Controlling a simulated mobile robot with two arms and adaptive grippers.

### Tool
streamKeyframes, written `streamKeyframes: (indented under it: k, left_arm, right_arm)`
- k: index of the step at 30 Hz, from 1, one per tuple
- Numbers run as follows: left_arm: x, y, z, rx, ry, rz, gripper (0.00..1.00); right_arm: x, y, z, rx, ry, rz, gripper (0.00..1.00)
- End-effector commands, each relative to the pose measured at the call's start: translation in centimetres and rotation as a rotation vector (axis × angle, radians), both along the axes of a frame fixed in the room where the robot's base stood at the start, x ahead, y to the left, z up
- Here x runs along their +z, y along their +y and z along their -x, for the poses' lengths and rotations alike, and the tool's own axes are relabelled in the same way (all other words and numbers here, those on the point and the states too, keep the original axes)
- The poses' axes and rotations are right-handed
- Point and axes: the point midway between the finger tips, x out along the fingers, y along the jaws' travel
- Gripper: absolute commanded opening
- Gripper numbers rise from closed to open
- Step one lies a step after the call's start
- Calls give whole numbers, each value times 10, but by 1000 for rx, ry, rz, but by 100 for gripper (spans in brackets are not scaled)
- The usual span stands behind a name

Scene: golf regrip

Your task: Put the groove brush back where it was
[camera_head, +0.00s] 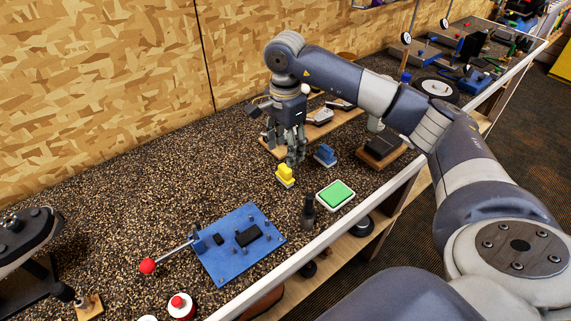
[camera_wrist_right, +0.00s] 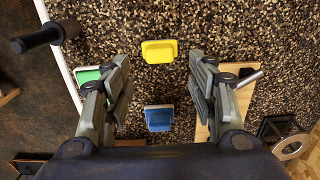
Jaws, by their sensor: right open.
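Two small brush-like blocks with pale bases stand on the speckled bench top; I cannot tell which is the groove brush. The yellow block (camera_head: 285,174) is just below and in front of my right gripper (camera_head: 293,158); it also shows in the right wrist view (camera_wrist_right: 159,51), beyond the fingertips. The blue block (camera_head: 325,154) is to the right of the gripper, and in the wrist view the blue block (camera_wrist_right: 159,118) lies between the open fingers (camera_wrist_right: 158,72), below them. My right gripper is open and empty, pointing down. My left gripper is not in view.
A green pad in a white frame (camera_head: 336,193) and an upright dark cylinder (camera_head: 308,212) stand near the bench's front edge. A blue board (camera_head: 235,257) with a red-knobbed lever lies left of them. A wooden board (camera_head: 276,149) is behind the gripper. Bench left of the yellow block is clear.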

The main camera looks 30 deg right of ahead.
Motion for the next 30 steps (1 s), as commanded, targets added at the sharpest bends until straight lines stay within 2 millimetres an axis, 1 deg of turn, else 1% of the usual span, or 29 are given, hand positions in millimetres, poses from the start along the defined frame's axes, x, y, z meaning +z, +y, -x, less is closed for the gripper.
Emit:
streamKeyframes:
  k: [1,3,6,9,14,28,30]
  left_arm:
    - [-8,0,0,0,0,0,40]
    - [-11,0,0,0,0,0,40]
    - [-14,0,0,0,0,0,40]
    - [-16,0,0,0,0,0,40]
    - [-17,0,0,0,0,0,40]
    - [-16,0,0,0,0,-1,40]
    - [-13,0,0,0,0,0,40]
  right_arm:
    - [9,0,-1,1,-6,-1,53]
    - [23,1,-1,1,-5,-1,53]
    - [40,1,-1,1,-3,-1,53]
    - [50,1,0,1,-1,-1,53]
    - [57,1,0,1,1,-1,53]
    - [57,1,0,1,1,-1,53]
    - [61,0,0,1,1,-1,53]
